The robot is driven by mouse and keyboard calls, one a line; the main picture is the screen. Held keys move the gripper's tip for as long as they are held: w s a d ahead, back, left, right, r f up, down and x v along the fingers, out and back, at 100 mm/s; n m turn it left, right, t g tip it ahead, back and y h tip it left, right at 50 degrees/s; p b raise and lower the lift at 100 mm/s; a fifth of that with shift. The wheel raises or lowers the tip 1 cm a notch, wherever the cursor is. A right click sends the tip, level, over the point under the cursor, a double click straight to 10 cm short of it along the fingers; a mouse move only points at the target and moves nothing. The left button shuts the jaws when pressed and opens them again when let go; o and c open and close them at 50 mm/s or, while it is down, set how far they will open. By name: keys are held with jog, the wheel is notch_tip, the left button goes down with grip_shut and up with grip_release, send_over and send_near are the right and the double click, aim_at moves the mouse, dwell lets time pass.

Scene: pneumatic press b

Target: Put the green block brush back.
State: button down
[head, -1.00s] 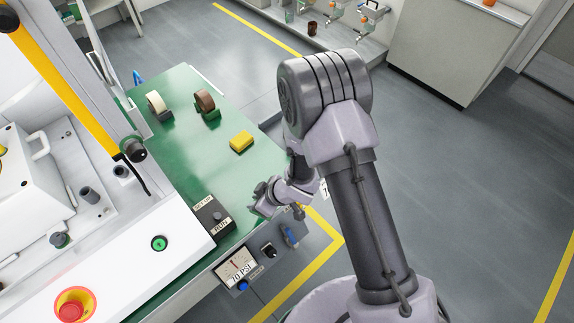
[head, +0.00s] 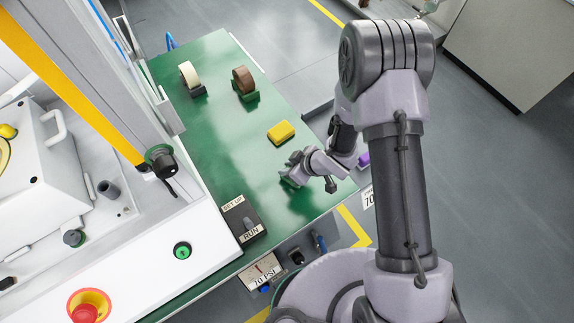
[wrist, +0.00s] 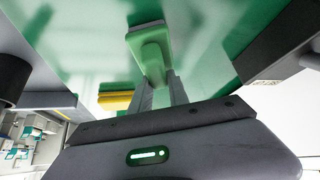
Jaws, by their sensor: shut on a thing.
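The green block brush (wrist: 150,48) is in the wrist view, with a green grip and a pale strip along its far edge. My gripper (wrist: 162,92) is shut on its grip. In the head view my gripper (head: 291,172) is over the near right part of the green table (head: 220,140), just below a yellow block (head: 281,132). The brush is mostly hidden there against the green top. I cannot tell whether it touches the table.
A SET UP/RUN switch box (head: 243,219) sits at the near edge. A purple object (head: 363,160) shows beside my arm. The white press (head: 40,170) fills the left.

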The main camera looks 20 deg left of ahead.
jog(key=shift+d, duration=0.1)
jog(key=c, duration=1.3)
grip_release()
jog(key=shift+f, duration=0.1)
jog(key=shift+o, duration=0.2)
jog(key=shift+s, duration=0.1)
